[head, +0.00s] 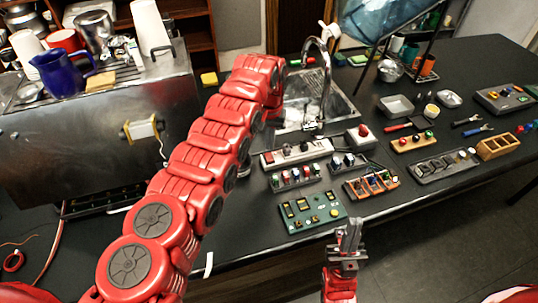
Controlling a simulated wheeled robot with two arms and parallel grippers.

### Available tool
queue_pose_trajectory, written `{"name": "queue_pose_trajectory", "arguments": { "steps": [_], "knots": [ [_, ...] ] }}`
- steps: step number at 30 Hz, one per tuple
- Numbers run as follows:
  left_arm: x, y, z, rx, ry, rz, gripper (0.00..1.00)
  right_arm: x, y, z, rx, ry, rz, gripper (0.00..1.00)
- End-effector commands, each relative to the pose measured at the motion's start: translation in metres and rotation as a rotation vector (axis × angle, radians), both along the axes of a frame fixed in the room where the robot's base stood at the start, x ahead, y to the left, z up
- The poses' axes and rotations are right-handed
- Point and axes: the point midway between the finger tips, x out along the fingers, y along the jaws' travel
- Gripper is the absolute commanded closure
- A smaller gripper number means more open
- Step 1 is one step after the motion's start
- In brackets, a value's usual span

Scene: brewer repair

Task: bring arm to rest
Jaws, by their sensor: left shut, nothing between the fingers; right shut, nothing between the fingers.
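My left arm (205,150) comes in from the lower left and reaches up across the bench to beside the sink. Its far end bends over near the tap, and I cannot make out its gripper, which is hidden behind the arm. My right gripper (349,238) is low in the middle, in front of the bench's front edge. Its fingers point up and are shut with nothing between them. It is apart from the green board (312,212) on the bench.
A steel brewer (90,135) with a blue jug (65,75) on top stands left of my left arm. The sink (340,108) and tap (322,75) lie behind. Part trays (372,184) and a red button box (360,136) cover the middle. Floor is free at lower right.

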Motion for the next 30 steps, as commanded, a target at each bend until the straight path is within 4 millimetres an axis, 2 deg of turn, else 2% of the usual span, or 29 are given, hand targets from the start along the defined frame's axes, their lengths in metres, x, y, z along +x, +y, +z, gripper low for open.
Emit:
{"name": "queue_pose_trajectory", "arguments": {
  "steps": [6, 20, 23, 30],
  "knots": [
    [0.0, 0.0, 0.015, -0.001, -0.002, 0.0, 1.0, 0.0, 0.0, 0.0, 0.0, 0.0, 0.0, 1.0],
    [0.0, 0.0, 0.016, 0.0, -0.001, -0.001, 1.0, 0.0, 0.0, 0.001, 0.0, 0.0, 0.0, 1.0],
    [0.0, 0.0, 0.027, 0.0, -0.001, -0.001, 1.0, 0.0, 0.0, 0.013, 0.0, 0.0, 0.0, 1.0],
    [0.0, 0.0, 0.074, 0.0, -0.001, -0.001, 1.0, 0.0, 0.0, 0.06, 0.0, 0.0, 0.0, 1.0]
  ]
}}
